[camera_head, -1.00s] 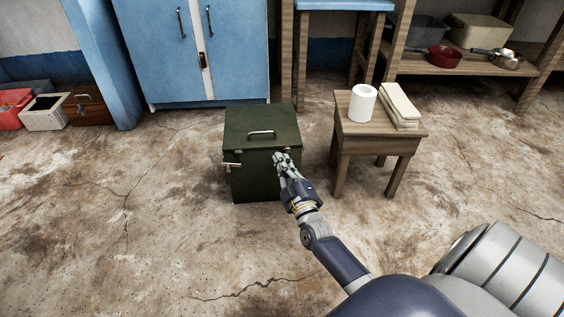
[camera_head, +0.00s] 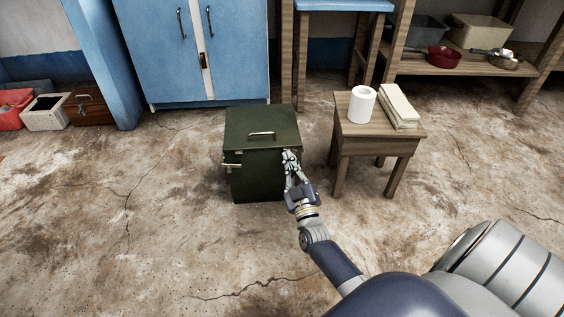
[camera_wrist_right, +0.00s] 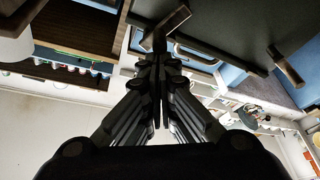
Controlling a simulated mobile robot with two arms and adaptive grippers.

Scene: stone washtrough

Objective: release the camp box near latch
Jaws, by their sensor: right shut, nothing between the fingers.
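The dark green camp box (camera_head: 262,178) stands on the floor with its lid down and a metal handle (camera_head: 262,133) on top. One latch (camera_head: 232,167) sticks out at its front left edge. It also shows at the right of the right wrist view (camera_wrist_right: 286,66). Another latch (camera_wrist_right: 168,26) shows just beyond my fingertips there; in the head view my fingers largely hide it. My right gripper (camera_head: 290,157) is shut and empty at the box's front right upper corner. Its fingertips (camera_wrist_right: 158,58) are close to that latch; I cannot tell whether they touch it. My left gripper is not in view.
A small wooden stool (camera_head: 374,134) with a white roll (camera_head: 362,103) and folded cloths (camera_head: 398,105) stands close to the right of the box. A blue cabinet (camera_head: 195,60) is behind. The floor left and in front is free.

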